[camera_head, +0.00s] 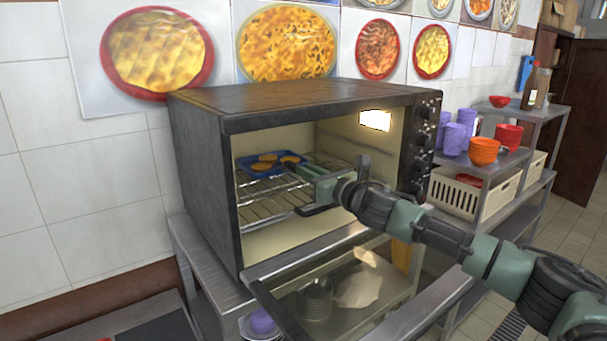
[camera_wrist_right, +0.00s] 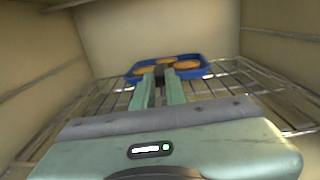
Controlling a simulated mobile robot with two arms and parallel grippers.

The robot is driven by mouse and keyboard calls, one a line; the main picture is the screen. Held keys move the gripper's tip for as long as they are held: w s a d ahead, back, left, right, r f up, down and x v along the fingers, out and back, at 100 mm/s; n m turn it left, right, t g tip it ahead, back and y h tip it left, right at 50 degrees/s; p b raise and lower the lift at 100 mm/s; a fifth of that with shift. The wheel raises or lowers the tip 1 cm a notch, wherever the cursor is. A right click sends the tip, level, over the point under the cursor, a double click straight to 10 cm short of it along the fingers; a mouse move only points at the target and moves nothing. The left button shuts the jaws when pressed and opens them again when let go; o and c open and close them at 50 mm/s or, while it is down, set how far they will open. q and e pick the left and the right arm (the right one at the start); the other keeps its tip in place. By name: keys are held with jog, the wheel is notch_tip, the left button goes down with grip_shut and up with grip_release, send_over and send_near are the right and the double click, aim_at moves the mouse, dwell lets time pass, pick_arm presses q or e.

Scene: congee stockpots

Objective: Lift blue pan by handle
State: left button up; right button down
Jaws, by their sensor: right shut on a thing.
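The blue pan (camera_head: 253,172) sits inside the open oven on its wire rack, with several round golden-brown items in it. It also shows in the right wrist view (camera_wrist_right: 202,70), toward the back of the oven. My right gripper (camera_head: 308,172) reaches into the oven from the right. In the right wrist view its two fingers (camera_wrist_right: 158,82) are close together at the pan's near edge, shut on a dark handle (camera_wrist_right: 159,74). The fingers hide part of the handle. The pan looks level and close to the rack; I cannot tell whether it touches it. My left gripper is not in view.
The oven (camera_head: 205,190) has its door (camera_head: 370,290) folded down below my right arm. The wire rack (camera_head: 262,205) spans the inside, with side walls close on both sides. A shelf at the right holds orange bowls (camera_head: 484,151), purple cups and a cream basket (camera_head: 455,192).

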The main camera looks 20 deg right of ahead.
jog(key=shift+r, duration=0.3)
notch_tip(320, 180, up, 6)
jog(key=b+v, duration=0.1)
jog(key=v, duration=1.8)
jog(key=shift+s+b, duration=0.3)
jog(key=shift+s, duration=0.05)
jog(key=shift+d+r, duration=0.1)
jog(key=shift+c, duration=2.2)
grip_release()
